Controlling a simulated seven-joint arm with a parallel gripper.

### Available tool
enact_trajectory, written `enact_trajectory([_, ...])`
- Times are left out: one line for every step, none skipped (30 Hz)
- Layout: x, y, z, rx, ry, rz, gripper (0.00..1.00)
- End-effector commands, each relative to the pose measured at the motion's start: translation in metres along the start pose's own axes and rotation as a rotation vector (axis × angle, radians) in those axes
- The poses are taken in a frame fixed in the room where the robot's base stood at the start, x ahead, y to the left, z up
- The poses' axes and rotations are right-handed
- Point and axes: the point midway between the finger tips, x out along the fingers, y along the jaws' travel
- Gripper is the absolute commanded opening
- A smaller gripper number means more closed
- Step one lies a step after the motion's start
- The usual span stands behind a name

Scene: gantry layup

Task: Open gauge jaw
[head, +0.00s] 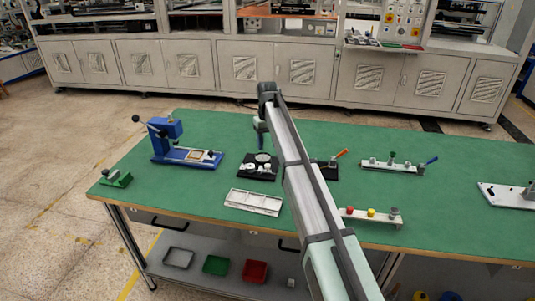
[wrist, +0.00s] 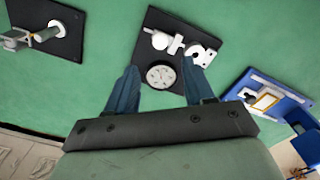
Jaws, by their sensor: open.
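The gauge stands on a black plate (head: 248,173), with a round white-faced dial (head: 263,157) at the back and small white blocks at the front. In the wrist view the dial (wrist: 160,75) lies between my fingers, and the white jaw parts (wrist: 163,42) are just beyond it on the black plate (wrist: 175,22). I cannot tell whether the gauge jaw is open. My gripper (wrist: 157,83) is open with two blue fingers spread to either side of the dial. In the head view my gripper (head: 262,143) is above the back of the gauge, partly hidden by my wrist.
A blue press (head: 180,150) stands left of the gauge and a white tray (head: 253,202) lies in front. A black-plate fixture with an orange handle (head: 341,154) is to the right, partly behind my arm. Rails (head: 392,166) stand farther right on the green table (head: 440,205).

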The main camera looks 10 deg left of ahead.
Motion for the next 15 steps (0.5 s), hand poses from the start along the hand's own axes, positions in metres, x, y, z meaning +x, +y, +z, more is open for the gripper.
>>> enact_trajectory([-0.01, 0.0, -0.001, 0.0, 0.002, 0.0, 0.53])
enact_trajectory([-0.015, 0.0, -0.001, 0.0, 0.001, 0.0, 0.53])
enact_trajectory([-0.021, 0.0, -0.001, 0.0, 0.001, 0.0, 0.53])
enact_trajectory([-0.025, 0.0, -0.001, 0.0, 0.001, 0.0, 0.53])
enact_trajectory([-0.028, 0.0, -0.001, 0.0, 0.001, 0.0, 0.53])
enact_trajectory([-0.033, 0.0, -0.001, 0.0, 0.001, 0.0, 0.53])
enact_trajectory([-0.036, 0.0, -0.001, 0.0, 0.001, 0.0, 0.53])
enact_trajectory([-0.039, 0.0, -0.001, 0.0, 0.001, 0.0, 0.53])
enact_trajectory([-0.042, 0.0, -0.001, 0.0, 0.0, 0.0, 0.53])
enact_trajectory([-0.043, 0.0, 0.0, 0.0, 0.0, 0.0, 0.53])
enact_trajectory([-0.045, 0.0, 0.0, 0.0, 0.0, 0.0, 0.53])
enact_trajectory([-0.046, 0.0, 0.0, 0.0, -0.001, 0.0, 0.53])
enact_trajectory([-0.047, 0.0, 0.0, 0.0, -0.001, 0.0, 0.53])
enact_trajectory([-0.047, 0.0, 0.0, 0.0, -0.001, 0.0, 0.53])
enact_trajectory([-0.048, 0.0, 0.0, 0.0, -0.001, 0.0, 0.53])
